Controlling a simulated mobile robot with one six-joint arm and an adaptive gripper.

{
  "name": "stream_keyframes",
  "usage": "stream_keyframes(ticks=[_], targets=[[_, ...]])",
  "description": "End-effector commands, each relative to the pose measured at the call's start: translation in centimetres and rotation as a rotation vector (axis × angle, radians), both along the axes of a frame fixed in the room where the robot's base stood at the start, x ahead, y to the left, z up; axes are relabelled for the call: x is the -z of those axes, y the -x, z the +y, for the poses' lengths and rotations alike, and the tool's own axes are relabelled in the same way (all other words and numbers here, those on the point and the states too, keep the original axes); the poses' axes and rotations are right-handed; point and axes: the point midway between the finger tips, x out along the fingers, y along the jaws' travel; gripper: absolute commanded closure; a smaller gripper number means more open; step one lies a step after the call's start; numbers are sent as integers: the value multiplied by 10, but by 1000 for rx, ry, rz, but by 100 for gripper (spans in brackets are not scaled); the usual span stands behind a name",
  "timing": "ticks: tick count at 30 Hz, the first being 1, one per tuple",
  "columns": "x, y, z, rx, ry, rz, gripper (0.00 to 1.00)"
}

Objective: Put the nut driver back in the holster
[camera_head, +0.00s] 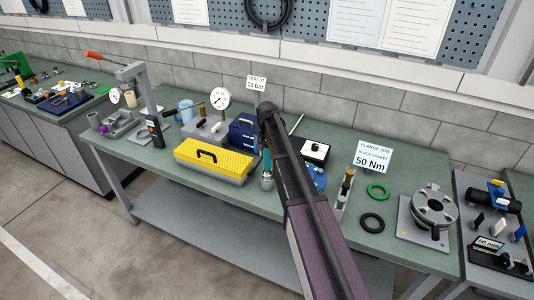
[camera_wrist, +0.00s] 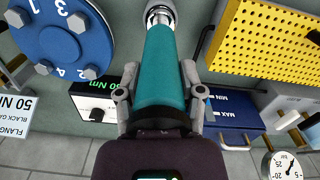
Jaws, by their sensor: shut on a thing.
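The nut driver (camera_wrist: 160,62) has a teal handle and lies between the two fingers of my gripper (camera_wrist: 160,88) in the wrist view. A shiny metal part shows at the handle's far end, at the top edge of that view. In the head view the teal handle (camera_head: 267,158) shows just left of my arm, above the bench. A silver cylindrical part (camera_head: 267,182) is below it; I cannot tell whether this belongs to the driver or stands under it. My arm hides most of the gripper there. I cannot make out the holster for certain.
A yellow perforated-top box (camera_head: 212,160) stands close left of the driver, and a dark blue box (camera_head: 243,132) behind it. A blue numbered disc with bolts (camera_wrist: 62,42) is close by on the other side.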

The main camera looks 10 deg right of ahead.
Motion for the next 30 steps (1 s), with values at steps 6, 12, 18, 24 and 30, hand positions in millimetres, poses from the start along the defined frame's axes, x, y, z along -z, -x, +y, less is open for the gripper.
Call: stream_keyframes(ticks=[6,12,18,24,30], targets=[[4,0,0,0,0,0,100],[8,0,0,0,0,0,100],[11,0,0,0,0,0,100],[14,0,0,0,0,0,100],[18,0,0,0,0,0,100]])
